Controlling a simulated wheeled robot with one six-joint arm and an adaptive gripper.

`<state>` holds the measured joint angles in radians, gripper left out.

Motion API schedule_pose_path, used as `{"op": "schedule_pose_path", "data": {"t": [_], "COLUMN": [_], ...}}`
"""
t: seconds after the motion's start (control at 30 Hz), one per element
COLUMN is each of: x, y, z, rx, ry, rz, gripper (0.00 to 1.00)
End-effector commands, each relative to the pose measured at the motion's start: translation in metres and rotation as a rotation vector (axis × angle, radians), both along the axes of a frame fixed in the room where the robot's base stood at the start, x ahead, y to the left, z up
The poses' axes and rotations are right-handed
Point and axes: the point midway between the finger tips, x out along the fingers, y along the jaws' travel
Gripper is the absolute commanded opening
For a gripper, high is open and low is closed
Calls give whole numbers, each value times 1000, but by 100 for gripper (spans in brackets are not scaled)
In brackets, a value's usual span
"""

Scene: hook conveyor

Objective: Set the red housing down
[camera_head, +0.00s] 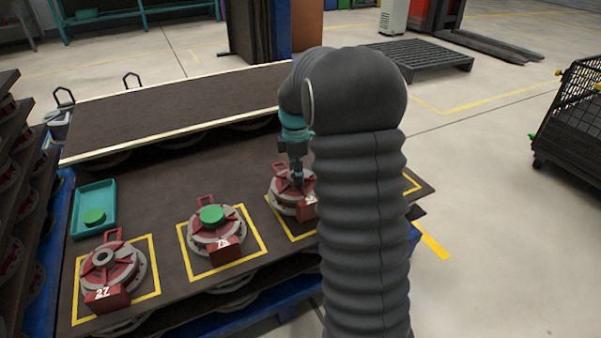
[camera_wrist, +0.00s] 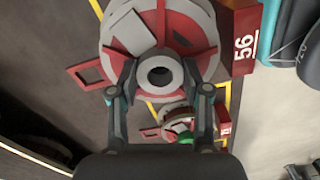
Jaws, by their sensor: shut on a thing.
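The red housing (camera_head: 281,190), red on a grey round base with a handle loop and a number block, is at the right yellow-outlined square on the dark bench. My gripper (camera_head: 298,183) points down and is shut on its central hub. My arm hides its right side. In the wrist view the housing (camera_wrist: 185,28) fills the top, with the block reading 56. My two fingers (camera_wrist: 160,82) flank the grey hub. The housing looks level; I cannot tell whether its base touches the bench.
A green-capped housing (camera_head: 215,228) sits in the middle square, and an uncapped one (camera_head: 108,265) marked 27 in the left square. A raised shelf (camera_head: 180,106) runs behind. Racked housings stand at far left.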

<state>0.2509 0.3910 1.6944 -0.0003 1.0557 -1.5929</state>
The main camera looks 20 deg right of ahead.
Motion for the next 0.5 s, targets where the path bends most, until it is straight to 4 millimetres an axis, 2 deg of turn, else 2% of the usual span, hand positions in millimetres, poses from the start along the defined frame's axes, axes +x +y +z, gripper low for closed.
{"op": "schedule_pose_path", "data": {"t": [0.3, 0.5], "x": [0, 0], "y": [0, 0], "z": [-31, -37], "rx": [0, -1], "ry": [-1, -3], "rz": [0, 1], "gripper": [0, 0]}}
